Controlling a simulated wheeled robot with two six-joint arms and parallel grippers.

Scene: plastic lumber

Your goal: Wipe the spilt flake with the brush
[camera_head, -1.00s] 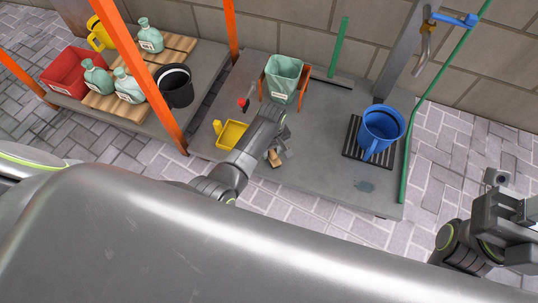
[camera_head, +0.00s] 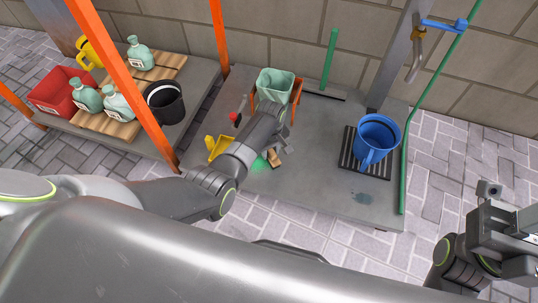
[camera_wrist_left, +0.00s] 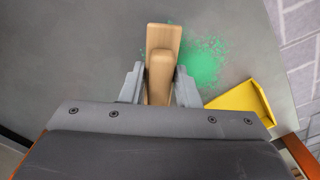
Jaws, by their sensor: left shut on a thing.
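The wooden brush (camera_wrist_left: 163,45) is between the fingers of my left gripper (camera_wrist_left: 159,86), which is shut on it. In the head view, the brush (camera_head: 274,157) shows beside my left gripper (camera_head: 283,140), low over the grey slab. The spilt green flake (camera_wrist_left: 203,60) lies on the slab, just right of the brush in the wrist view; part of it (camera_head: 258,165) shows beside my arm in the head view. Bristles and any contact with the flake are hidden. My right gripper (camera_head: 508,220) is at the right edge, away from the spill; its fingers are unclear.
A yellow dustpan (camera_wrist_left: 243,102) lies near the flake, partly behind my arm in the head view (camera_head: 222,145). A green bin (camera_head: 276,85), a blue bucket (camera_head: 377,137) on a black grate and an orange post (camera_head: 125,82) stand around.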

